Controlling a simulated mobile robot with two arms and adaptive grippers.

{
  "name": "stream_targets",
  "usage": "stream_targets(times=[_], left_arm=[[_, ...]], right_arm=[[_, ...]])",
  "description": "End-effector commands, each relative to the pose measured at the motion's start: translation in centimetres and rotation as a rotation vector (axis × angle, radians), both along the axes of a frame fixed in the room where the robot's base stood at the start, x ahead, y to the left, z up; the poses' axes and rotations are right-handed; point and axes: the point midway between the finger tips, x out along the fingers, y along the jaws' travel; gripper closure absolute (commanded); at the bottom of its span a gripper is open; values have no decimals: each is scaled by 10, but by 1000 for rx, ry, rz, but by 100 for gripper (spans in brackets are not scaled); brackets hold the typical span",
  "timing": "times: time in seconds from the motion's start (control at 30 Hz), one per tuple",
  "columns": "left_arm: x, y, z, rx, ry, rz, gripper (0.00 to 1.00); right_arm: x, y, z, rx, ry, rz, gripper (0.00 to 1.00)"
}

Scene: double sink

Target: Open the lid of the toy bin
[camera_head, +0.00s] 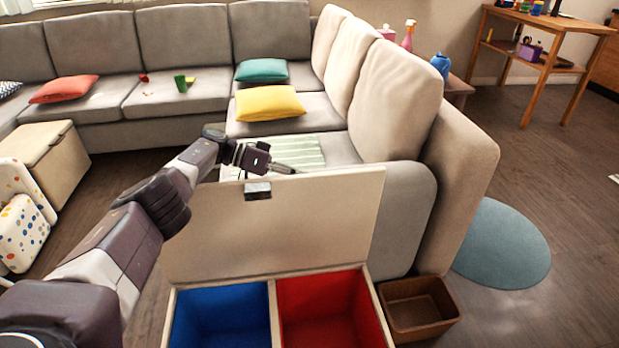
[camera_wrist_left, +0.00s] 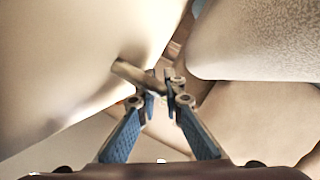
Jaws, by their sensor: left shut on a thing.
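The toy bin (camera_head: 275,273) stands in front of me with its beige lid (camera_head: 290,225) raised nearly upright. Inside are a blue compartment (camera_head: 222,315) and a red compartment (camera_head: 330,305). A small dark fitting (camera_head: 257,190) sits at the lid's top edge. My left arm reaches over from the left, and my left gripper (camera_head: 285,168) is at the top edge, its tips partly hidden. In the left wrist view my left gripper (camera_wrist_left: 160,88) is shut on a metallic rod-like handle (camera_wrist_left: 136,77) that stands out from a pale panel. My right gripper is not in view.
A grey sofa (camera_head: 395,205) stands close behind the lid. A brown open box (camera_head: 418,308) sits right of the bin. A beige storage box (camera_head: 45,155) and a spotted white item (camera_head: 22,215) are at left. Floor is free at right around a blue round rug (camera_head: 505,245).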

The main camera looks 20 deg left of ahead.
Motion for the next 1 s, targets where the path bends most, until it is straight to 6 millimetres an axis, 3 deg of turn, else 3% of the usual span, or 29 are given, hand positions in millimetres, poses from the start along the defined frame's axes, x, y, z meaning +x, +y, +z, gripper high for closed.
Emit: stream_targets(times=[0.33,0.37,0.43,0.77,1.0], left_arm=[[-2,-1,-4,4,8,-5,100],[-2,-1,-4,4,8,-5,91],[-2,-1,-3,4,8,-5,84],[-1,-1,0,3,4,-4,84],[-1,0,21,2,0,-5,84]], right_arm=[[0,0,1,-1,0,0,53],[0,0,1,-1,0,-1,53],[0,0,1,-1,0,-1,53],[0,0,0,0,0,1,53],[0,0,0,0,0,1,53]])
